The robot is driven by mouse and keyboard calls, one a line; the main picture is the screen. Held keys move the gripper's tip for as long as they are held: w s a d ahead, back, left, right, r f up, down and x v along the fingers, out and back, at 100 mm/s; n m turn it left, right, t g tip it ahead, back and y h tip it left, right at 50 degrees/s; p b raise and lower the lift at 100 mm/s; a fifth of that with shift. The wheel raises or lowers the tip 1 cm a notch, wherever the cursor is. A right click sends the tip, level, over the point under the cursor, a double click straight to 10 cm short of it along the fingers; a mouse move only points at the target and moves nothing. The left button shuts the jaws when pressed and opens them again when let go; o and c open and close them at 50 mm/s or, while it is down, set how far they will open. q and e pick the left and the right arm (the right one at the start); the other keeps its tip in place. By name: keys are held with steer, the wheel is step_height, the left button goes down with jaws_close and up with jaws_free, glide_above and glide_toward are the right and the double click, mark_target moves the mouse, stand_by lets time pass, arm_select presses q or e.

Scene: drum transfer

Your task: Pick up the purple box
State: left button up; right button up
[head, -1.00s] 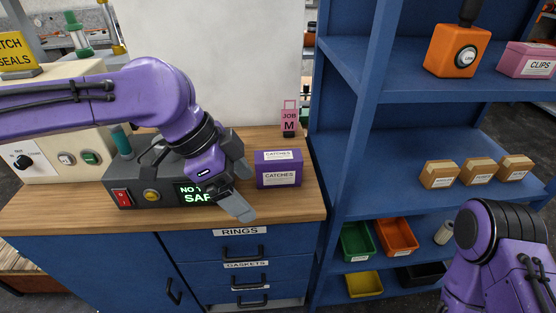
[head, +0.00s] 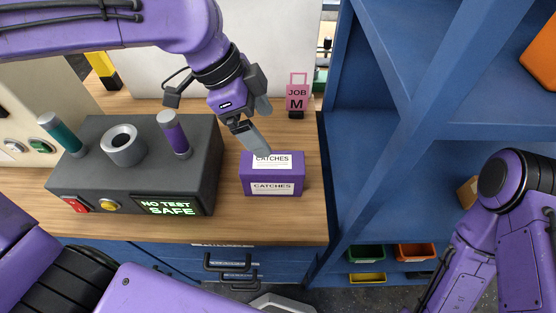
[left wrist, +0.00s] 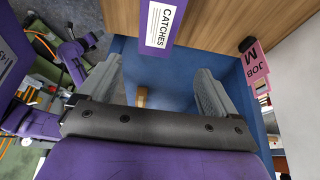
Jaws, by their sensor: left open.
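The purple box (head: 262,178) labelled CATCHES sits upright on the wooden worktop, right of the dark test unit. It also shows at the top of the left wrist view (left wrist: 156,18), partly cut off by the frame edge. My left gripper (head: 263,128) is open and empty, at the far side of the box. One finger overlaps the box's top edge in the head view; I cannot tell if it touches. In the left wrist view the box lies ahead of the gap between the fingers (left wrist: 155,72). My right arm shows at the right, but its gripper does not.
The dark test unit (head: 133,180) with a lit NO TEST SAFE display stands left of the box. A pink JOB M tag (head: 297,97) stands behind it to the right. A blue shelf unit (head: 375,150) borders the worktop's right side. The worktop before the box is clear.

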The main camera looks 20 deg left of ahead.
arm_select(q)
steer(key=b, duration=0.1)
glide_above(270, 162)
steer(key=s+a, duration=0.1)
steer(key=a, duration=0.1)
step_height(270, 162, down, 5)
steer(key=shift+s+r, duration=0.1)
steer(key=f, duration=0.1)
steer(key=w+f, duration=0.1)
steer(key=d+f+b, duration=0.1)
steer(key=shift+w+f, duration=0.2)
steer(key=shift+f, duration=0.15)
steer(key=x, duration=0.3)
steer(key=shift+s+d+f, duration=0.25)
steer(key=shift+f, duration=0.1)
steer(key=shift+w+d+f, duration=0.1)
steer(key=shift+d+f, duration=0.1)
steer(key=shift+f, duration=0.15)
steer(key=shift+w+f, duration=0.1)
steer(key=shift+w, duration=0.05)
arm_select(e)
steer(key=shift+s+f, duration=0.2)
steer(key=shift+f, duration=1.05)
steer(key=shift+a+r, duration=0.1)
arm_select(q)
steer(key=shift+f, duration=0.2)
arm_select(e)
steer(key=shift+r, duration=0.1)
